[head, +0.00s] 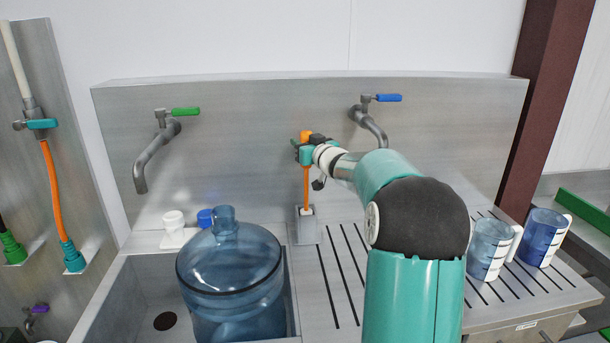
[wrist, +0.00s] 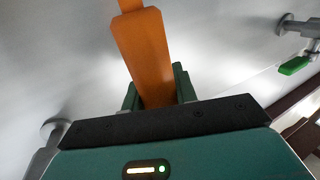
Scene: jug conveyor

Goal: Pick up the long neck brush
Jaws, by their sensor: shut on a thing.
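The long neck brush (head: 306,188) has an orange handle and stands upright, its lower end in a small grey holder (head: 306,229) on the steel counter. My gripper (head: 305,152) is at the top of the handle and shut on it. In the wrist view the orange handle (wrist: 144,55) runs between the dark green fingers of my gripper (wrist: 158,88). The brush's lower end is mostly hidden by the holder.
A large blue water jug (head: 230,280) stands in the sink at left. White and blue caps (head: 174,222) sit behind it. Two measuring jugs (head: 489,250) (head: 542,237) stand on the slotted drainboard at right. Taps with green (head: 186,111) and blue (head: 389,98) handles project from the back wall.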

